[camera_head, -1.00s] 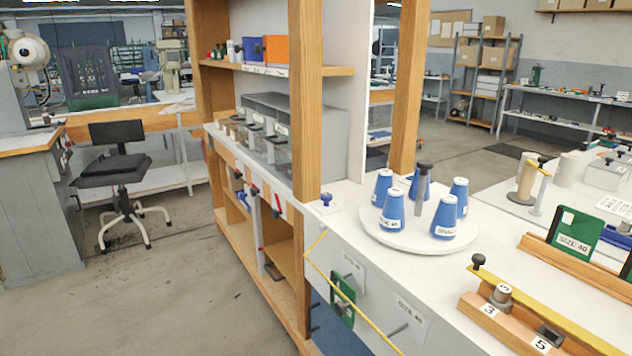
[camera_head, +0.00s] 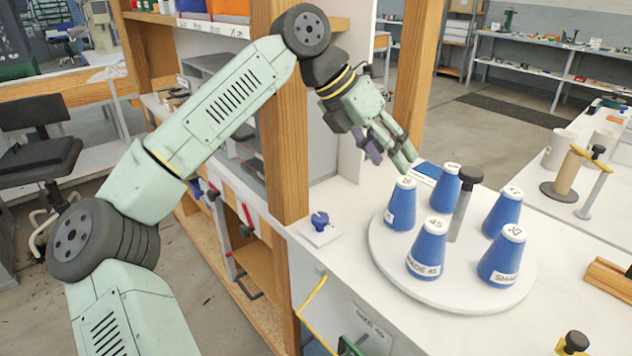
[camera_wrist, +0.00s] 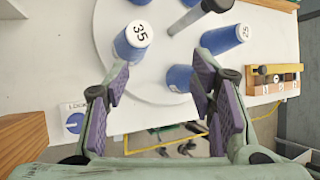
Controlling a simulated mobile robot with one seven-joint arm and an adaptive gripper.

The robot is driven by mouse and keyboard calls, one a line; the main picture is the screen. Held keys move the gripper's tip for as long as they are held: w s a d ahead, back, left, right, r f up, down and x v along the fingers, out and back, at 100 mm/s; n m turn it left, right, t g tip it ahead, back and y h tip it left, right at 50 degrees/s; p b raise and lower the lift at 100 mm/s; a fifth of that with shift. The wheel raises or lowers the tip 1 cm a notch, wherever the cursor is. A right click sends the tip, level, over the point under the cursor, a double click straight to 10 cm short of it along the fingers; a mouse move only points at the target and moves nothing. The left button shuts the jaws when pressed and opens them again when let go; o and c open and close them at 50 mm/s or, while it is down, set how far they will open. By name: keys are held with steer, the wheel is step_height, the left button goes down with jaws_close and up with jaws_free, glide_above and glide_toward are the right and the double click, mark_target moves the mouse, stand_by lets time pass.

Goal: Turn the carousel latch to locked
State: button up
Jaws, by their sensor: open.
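The latch is a small blue knob (camera_head: 319,219) on a white square plate, beside the carousel (camera_head: 388,250) on the white bench. In the wrist view the knob (camera_wrist: 74,124) sits at the lower left, left of my gripper, with a partly readable label starting "LOC". The carousel is a white disc bearing several blue numbered cones and a grey post with a black cap (camera_head: 468,176). My gripper (camera_head: 390,150) is open and empty, above the carousel's far left edge. In the wrist view its purple-padded fingers (camera_wrist: 160,72) are spread, with the cone marked 35 (camera_wrist: 133,42) beyond them.
A wooden upright (camera_head: 278,130) stands behind the knob, close to my arm. A wooden rail with a yellow bar (camera_wrist: 275,75) lies on the bench to the right. Bench surface between knob and carousel is clear.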

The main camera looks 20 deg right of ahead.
steer(key=w+a+f+n+t+y, duration=0.1)
steer(key=w+a+f+y, duration=0.2)
steer(key=w, duration=0.1)
steer(key=n+t+y, duration=0.1)
steer(key=n+y, duration=0.1)
steer(key=y, duration=0.2)
glide_above(320, 216)
steer(key=f, duration=0.1)
step_height(320, 216, down, 11)
steer(key=shift+r+p, duration=0.1)
steer(key=shift+p, duration=0.85)
steer(key=shift+c, duration=0.2)
steer(key=c, duration=1.1)
